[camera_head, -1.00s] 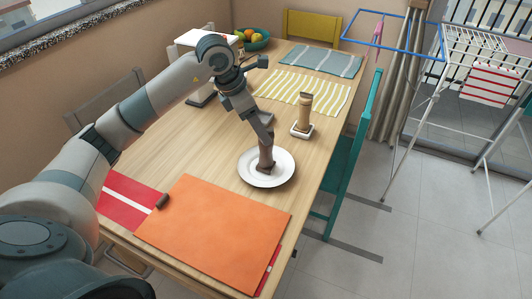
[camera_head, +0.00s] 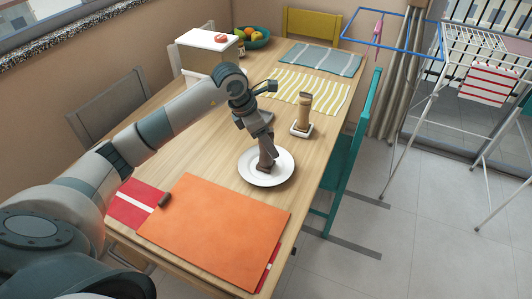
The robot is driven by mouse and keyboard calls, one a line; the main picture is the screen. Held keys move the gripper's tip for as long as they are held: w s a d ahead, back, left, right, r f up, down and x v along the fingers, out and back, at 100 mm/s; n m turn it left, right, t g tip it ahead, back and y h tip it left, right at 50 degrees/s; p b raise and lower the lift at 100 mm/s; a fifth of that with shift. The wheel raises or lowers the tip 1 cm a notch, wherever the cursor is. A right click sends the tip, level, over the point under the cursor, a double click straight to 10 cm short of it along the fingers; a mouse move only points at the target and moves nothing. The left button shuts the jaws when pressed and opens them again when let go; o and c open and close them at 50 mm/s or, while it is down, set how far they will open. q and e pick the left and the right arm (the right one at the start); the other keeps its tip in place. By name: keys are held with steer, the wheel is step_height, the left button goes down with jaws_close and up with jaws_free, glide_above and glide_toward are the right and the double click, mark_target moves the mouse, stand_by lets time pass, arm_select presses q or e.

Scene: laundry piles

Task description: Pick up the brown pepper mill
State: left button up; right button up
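The brown pepper mill (camera_head: 268,155) stands on the white plate (camera_head: 285,175) near the right edge of the wooden table, leaning a little. My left gripper (camera_head: 265,145) is above the plate with its fingers down at the mill and hides part of it. Whether the fingers are apart or closed on the mill is too small to tell. My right gripper is not in view.
A lighter wooden mill (camera_head: 305,110) stands on a small white dish (camera_head: 301,131) behind the plate. An orange mat (camera_head: 215,230) lies in front, with a small brown cylinder (camera_head: 164,199) beside it. A white-topped box (camera_head: 208,40) and a teal fruit bowl (camera_head: 256,42) stand at the back. A teal chair (camera_head: 345,160) is at the right.

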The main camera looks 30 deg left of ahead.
arm_select(q)
steer(key=x, duration=0.3)
steer(key=shift+p, duration=0.35)
steer(key=shift+f, duration=0.2)
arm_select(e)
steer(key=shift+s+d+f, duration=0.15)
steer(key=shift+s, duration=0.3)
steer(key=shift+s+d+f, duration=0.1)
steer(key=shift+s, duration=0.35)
arm_select(q)
steer(key=shift+w, duration=0.1)
steer(key=c, duration=1.4)
steer(key=shift+c, duration=0.2)
steer(key=shift+r, duration=0.1)
